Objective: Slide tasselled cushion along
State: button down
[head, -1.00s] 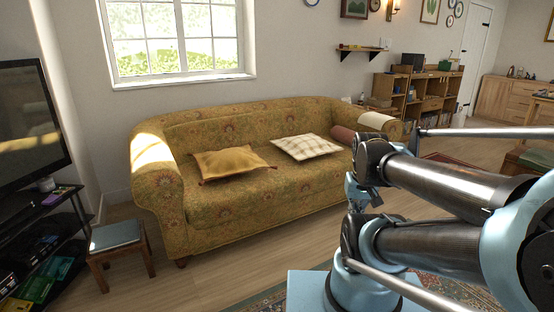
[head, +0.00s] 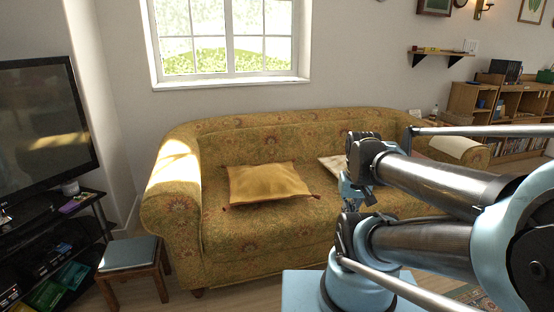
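The tasselled cushion (head: 267,184) is mustard yellow with small dark tassels at its corners. It lies flat on the seat of the patterned yellow sofa (head: 185,222), left of the middle. A pale checked cushion (head: 331,163) lies to its right, mostly hidden behind my arm. My arm fills the right of the head view, folded in front of the sofa. My gripper is not clearly visible, so its state does not show. Nothing of mine touches the tasselled cushion.
A small wooden stool (head: 131,256) with a grey-blue top stands at the sofa's left end. A black TV stand (head: 95,228) with a television (head: 45,128) is at the far left. Wooden shelves (head: 489,103) stand at the back right. A wall shelf (head: 441,53) hangs above.

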aim_at(248, 184)
jog(key=u, duration=0.3)
jog(key=i, duration=1.1)
jog(key=u, duration=0.3)
